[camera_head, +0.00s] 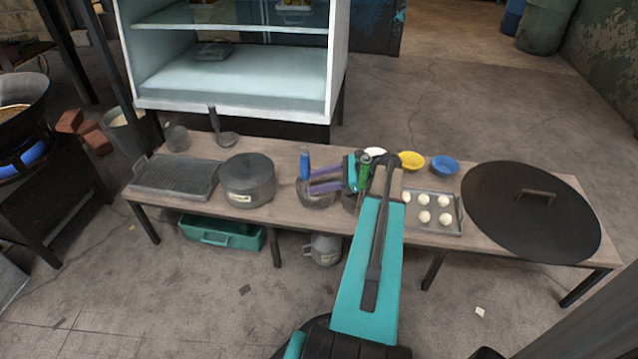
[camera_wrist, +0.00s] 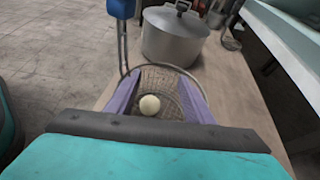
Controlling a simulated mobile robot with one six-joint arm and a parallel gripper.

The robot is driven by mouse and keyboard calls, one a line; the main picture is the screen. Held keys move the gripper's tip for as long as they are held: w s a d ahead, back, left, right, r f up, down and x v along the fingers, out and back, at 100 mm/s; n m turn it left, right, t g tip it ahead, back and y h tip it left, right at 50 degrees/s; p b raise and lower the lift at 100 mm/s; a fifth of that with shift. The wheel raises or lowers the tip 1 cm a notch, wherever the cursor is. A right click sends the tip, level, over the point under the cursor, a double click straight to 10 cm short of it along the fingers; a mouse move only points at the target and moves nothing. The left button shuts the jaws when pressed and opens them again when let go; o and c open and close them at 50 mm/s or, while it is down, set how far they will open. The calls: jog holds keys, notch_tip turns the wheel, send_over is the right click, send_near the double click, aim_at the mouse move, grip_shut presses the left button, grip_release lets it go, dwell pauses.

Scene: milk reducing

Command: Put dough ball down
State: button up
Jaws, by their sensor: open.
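A pale dough ball (camera_wrist: 150,105) lies in a round wire-mesh basket (camera_wrist: 176,80) in the wrist view. My gripper (camera_wrist: 160,98) is open, its two purple fingers spread to either side of the ball, apart from it. In the head view my gripper (camera_head: 326,180) is over the basket (camera_head: 318,199) in the middle of the table, and the ball in it cannot be made out. More dough balls (camera_head: 424,217) lie on a metal tray (camera_head: 434,230) to the right of my arm.
A lidded grey pot (camera_head: 248,182) stands just left of the basket, with a grill pan (camera_head: 176,178) beyond it. Yellow (camera_head: 411,161) and blue (camera_head: 445,166) bowls and a large dark lid (camera_head: 531,211) are to the right.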

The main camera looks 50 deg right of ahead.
jog(key=p+v, duration=0.4)
jog(key=v, duration=0.8)
jog(key=shift+r, duration=0.1)
dwell(0.4)
